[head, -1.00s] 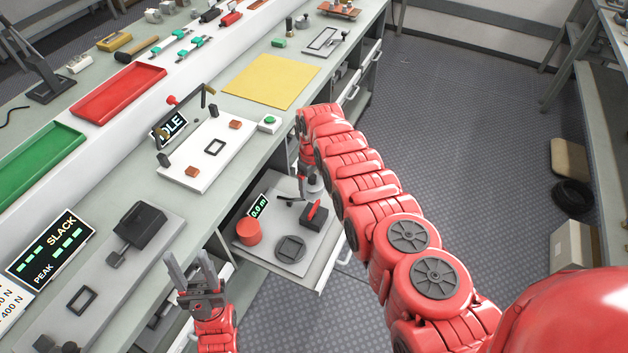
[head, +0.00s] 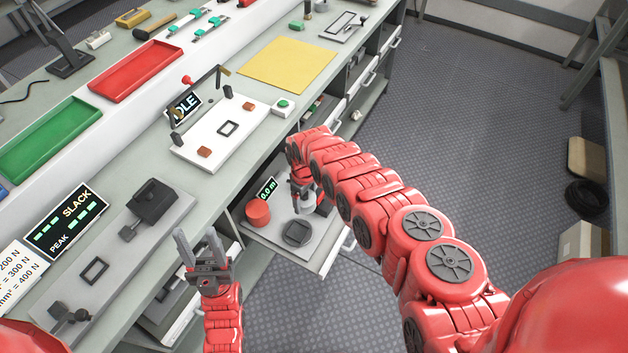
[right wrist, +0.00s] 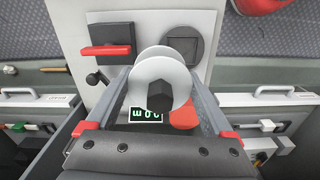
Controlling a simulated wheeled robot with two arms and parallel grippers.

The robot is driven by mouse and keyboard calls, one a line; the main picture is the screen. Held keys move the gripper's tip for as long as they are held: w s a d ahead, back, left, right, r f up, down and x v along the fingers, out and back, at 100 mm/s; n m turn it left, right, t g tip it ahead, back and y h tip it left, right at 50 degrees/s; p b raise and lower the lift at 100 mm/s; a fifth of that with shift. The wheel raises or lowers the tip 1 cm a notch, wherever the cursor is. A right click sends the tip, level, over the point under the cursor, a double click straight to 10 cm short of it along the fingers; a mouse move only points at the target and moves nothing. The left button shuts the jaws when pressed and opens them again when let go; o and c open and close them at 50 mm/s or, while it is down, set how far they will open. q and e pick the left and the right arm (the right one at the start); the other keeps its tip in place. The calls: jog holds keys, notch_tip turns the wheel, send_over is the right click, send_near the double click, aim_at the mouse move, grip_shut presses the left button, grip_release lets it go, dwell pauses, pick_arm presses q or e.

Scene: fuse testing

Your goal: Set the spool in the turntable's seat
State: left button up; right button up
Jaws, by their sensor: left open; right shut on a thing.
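The white spool (right wrist: 155,66) with a dark angular hub is between the fingers of my right gripper (right wrist: 162,84) in the right wrist view. My right gripper is shut on it, above the pulled-out grey shelf. In the head view my right gripper (head: 303,190) is partly hidden by its own arm. My left gripper (head: 199,246) is open and empty beside the bench.
A red cylinder (head: 258,211) and a small green-lit display (head: 267,189) stand on the shelf (head: 273,238). A dark block with a red lever (right wrist: 106,44) is left of the seat in the wrist view. The bench edge rises behind the shelf.

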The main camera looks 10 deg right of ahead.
jog(key=shift+n, duration=0.6)
jog(key=s+a+f, duration=0.3)
jog(key=shift+s+a, duration=0.1)
jog(key=shift+s, duration=0.15)
jog(key=shift+r, duration=0.1)
jog(key=b, duration=0.5)
send_over(298, 232)
notch_tip(298, 232, down, 6)
jog(key=shift+s+r, duration=0.1)
jog(key=shift+a+f, duration=0.1)
jog(key=shift+f, duration=0.45)
jog(key=shift+f, duration=0.25)
dwell(0.3)
